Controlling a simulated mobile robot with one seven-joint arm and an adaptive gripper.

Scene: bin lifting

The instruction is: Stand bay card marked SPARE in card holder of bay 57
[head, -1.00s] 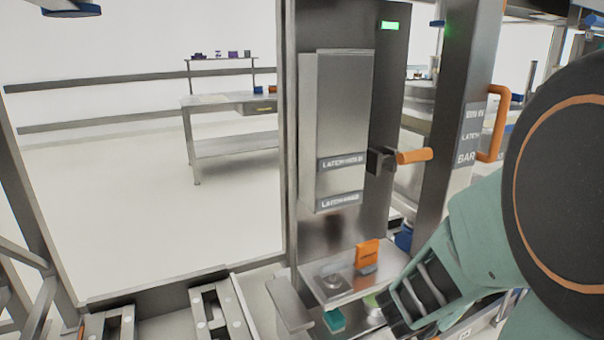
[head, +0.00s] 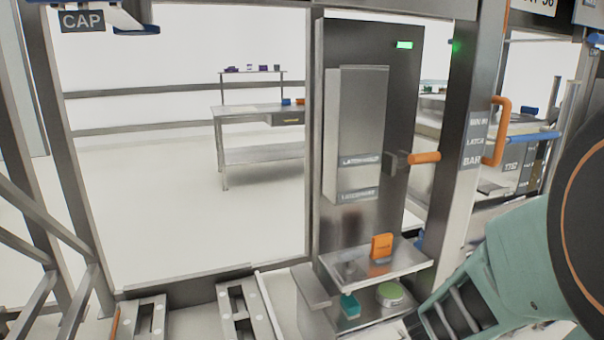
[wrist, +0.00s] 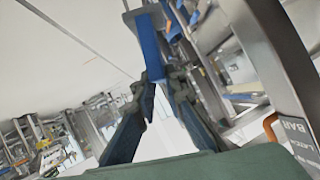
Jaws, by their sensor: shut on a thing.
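My gripper (wrist: 158,80) shows in the wrist view, its dark fingers closed on the lower end of a blue flat piece (wrist: 151,46). No marking on this piece can be read, so I cannot tell if it is the SPARE card. The gripper's tips are out of sight in the head view, where my arm fills the lower right. No holder marked 57 can be made out in either view.
A steel post with a latch box (head: 355,135) stands mid-view. A small shelf (head: 345,268) holds an orange block (head: 381,247); a teal block (head: 350,306) and green disc (head: 390,294) lie below. An orange handle (head: 497,130) juts at right. A bench (head: 250,112) stands far behind.

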